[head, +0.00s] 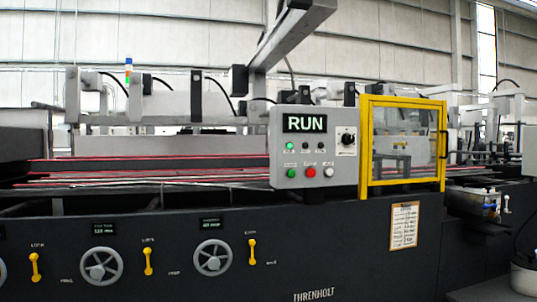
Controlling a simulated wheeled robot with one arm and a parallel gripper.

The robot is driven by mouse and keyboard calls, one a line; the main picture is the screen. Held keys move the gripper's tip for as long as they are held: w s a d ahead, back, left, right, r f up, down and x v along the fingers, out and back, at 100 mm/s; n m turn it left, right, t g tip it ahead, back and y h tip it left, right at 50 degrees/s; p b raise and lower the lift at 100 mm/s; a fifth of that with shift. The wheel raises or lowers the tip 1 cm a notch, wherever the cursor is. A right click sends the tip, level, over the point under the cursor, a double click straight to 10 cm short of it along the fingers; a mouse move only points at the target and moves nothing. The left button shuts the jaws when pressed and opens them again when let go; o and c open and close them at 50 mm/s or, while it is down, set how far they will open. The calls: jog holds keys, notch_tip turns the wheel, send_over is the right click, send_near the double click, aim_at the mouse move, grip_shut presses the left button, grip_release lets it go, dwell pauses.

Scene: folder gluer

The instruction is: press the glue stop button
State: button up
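A grey control panel (315,148) stands on the dark machine near the middle of the head view. Its display (305,123) reads RUN. Below it are a lit green lamp (290,146), two darker lamps and a black rotary knob (347,139). The bottom row has a green button (291,173), a red button (310,172) and a white button (328,172). The small labels are too blurred to read, so I cannot tell which is the glue stop button. My gripper is not in view.
A yellow-framed clear guard (404,145) stands right of the panel. Handwheels (213,258) and yellow levers (252,252) line the machine's front. A small fitting with a clear container (484,203) sits at the right.

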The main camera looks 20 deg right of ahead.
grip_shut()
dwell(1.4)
